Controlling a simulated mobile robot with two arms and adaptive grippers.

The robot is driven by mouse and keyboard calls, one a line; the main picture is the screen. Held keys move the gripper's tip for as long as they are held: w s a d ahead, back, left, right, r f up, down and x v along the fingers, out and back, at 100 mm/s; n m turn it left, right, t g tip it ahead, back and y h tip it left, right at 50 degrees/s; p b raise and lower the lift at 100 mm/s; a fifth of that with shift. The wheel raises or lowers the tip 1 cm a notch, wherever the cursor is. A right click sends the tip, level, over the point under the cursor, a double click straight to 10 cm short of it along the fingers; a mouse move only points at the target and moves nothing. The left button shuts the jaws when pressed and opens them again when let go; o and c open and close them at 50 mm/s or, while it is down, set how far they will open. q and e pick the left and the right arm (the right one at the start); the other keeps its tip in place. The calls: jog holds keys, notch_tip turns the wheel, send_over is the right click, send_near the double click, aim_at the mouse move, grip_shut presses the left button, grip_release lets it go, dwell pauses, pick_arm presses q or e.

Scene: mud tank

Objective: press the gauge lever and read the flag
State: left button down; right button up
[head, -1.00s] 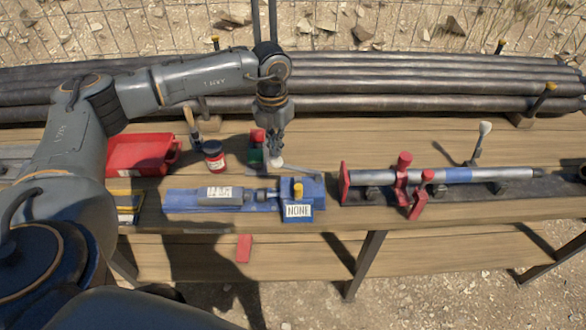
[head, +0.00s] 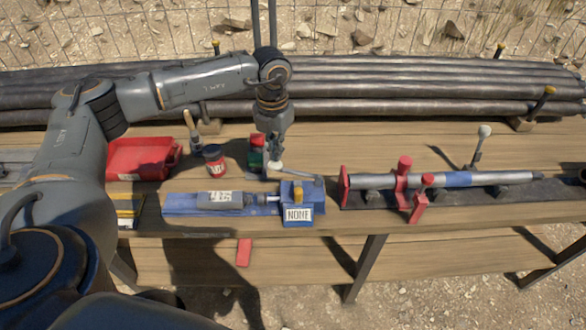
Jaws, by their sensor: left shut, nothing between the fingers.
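The gauge is a blue base (head: 178,204) on the bench with a grey labelled cylinder (head: 220,199) and a blue block (head: 306,203) at its right end. The grey gauge lever (head: 298,173) runs from behind the block leftward to a pale end pad. My left gripper (head: 274,155) points down, shut and empty, right at this pad. Its fingertips partly hide the pad, and I cannot tell whether they touch it. My right gripper is out of view.
A red-capped green bottle (head: 256,158) stands close left of my left gripper, with a red-lidded jar (head: 214,159) and red bin (head: 140,157) further left. A clamped rod (head: 458,179) lies at right. Black pipes (head: 420,85) lie behind. Bare bench shows behind the rod.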

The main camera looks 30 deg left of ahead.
aim_at(276, 164)
pick_arm(q)
jog(key=shift+f, duration=0.15)
jog(key=shift+f+b, duration=2.25)
jog(key=shift+f, duration=0.65)
jog(key=shift+s, duration=0.1)
jog(key=shift+r+p, duration=3.65)
jog(key=shift+r, duration=1.95)
